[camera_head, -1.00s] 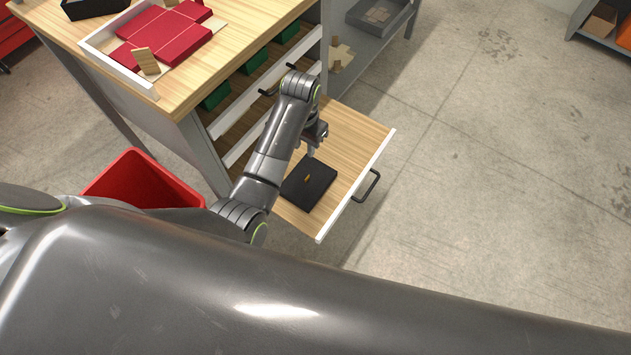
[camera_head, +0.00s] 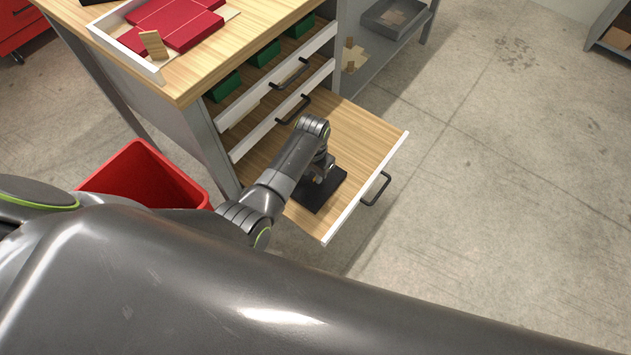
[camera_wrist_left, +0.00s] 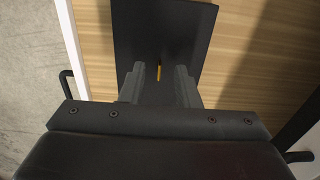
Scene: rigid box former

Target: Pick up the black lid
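The flat black lid (camera_head: 316,201) lies in the open wood-bottomed drawer (camera_head: 365,135). My left gripper (camera_head: 320,181) is over the lid and hides part of it. In the left wrist view the lid (camera_wrist_left: 178,33) spreads beneath and beyond my fingers, with a small yellow-orange tab (camera_wrist_left: 159,72) at its middle. My left gripper (camera_wrist_left: 159,82) is open there, with its two fingers apart on either side of the tab. I cannot tell whether the fingertips touch the lid. My right gripper is not in view.
The drawer has a white front with a black handle (camera_head: 375,189). A red bin (camera_head: 140,178) stands left of the cabinet. A white tray (camera_head: 118,52) with red card pieces is on the worktop. The floor at right is clear.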

